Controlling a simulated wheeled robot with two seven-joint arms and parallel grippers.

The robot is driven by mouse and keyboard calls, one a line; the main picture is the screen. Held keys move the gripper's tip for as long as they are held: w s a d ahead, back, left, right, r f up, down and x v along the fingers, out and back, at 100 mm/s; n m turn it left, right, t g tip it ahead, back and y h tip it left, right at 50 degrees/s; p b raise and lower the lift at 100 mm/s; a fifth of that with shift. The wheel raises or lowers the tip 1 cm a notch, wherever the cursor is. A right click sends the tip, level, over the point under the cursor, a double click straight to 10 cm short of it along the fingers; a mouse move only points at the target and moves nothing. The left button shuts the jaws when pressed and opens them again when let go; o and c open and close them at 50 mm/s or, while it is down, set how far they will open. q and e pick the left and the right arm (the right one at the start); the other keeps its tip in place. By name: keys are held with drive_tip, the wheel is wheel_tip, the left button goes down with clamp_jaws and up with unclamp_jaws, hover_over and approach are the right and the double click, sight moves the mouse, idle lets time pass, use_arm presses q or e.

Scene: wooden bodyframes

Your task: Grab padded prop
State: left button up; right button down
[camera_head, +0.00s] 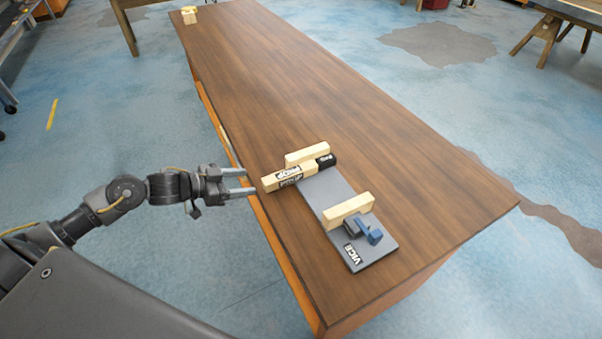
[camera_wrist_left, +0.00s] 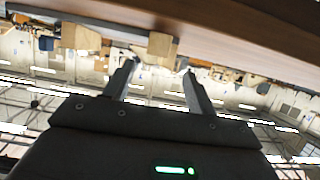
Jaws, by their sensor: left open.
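The padded prop (camera_head: 290,177) is a pale wooden bar with PROP labels and a black pad at its right end. It lies across the far end of the grey vice board (camera_head: 376,254), beside the far wooden jaw (camera_head: 306,154); its left end sticks out past the board. My left gripper (camera_head: 250,181) is open and empty at the table's left edge, its fingers pointing at the prop's near end with a small gap. In the left wrist view, a wooden end (camera_wrist_left: 162,46), apparently the prop's, shows just beyond and between the fingertips (camera_wrist_left: 161,67). My right gripper is out of view.
The vice also has a near wooden jaw (camera_head: 347,209) and a blue handle (camera_head: 369,232). The long brown table (camera_head: 300,80) is mostly bare, with small pale blocks (camera_head: 189,17) at its far end. My left gripper is close to the table edge.

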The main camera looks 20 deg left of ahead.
sight(273, 178)
use_arm(q)
drive_tip(key=x, duration=0.4)
drive_tip(key=shift+w+d+f, duration=0.1)
drive_tip(key=shift+w+d, duration=0.1)
drive_tip(key=shift+w, duration=0.1)
drive_tip(key=shift+w+d+f+p, duration=0.2)
drive_tip(key=shift+w+d+p, duration=0.1)
drive_tip(key=shift+w+d, duration=0.1)
drive_tip(key=shift+d, duration=0.1)
drive_tip(key=x, duration=0.2)
drive_tip(key=p+x, duration=0.1)
drive_tip(key=shift+w+d, duration=0.25)
drive_tip(key=shift+d, duration=0.2)
drive_tip(key=shift+w+d+f, duration=0.2)
drive_tip(key=shift+w+d, duration=0.1)
drive_tip(key=c, duration=1.2)
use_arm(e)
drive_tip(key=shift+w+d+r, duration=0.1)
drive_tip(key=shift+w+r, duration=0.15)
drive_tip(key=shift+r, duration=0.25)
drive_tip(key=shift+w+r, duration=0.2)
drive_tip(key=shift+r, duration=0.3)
use_arm(q)
drive_tip(key=shift+r, duration=0.1)
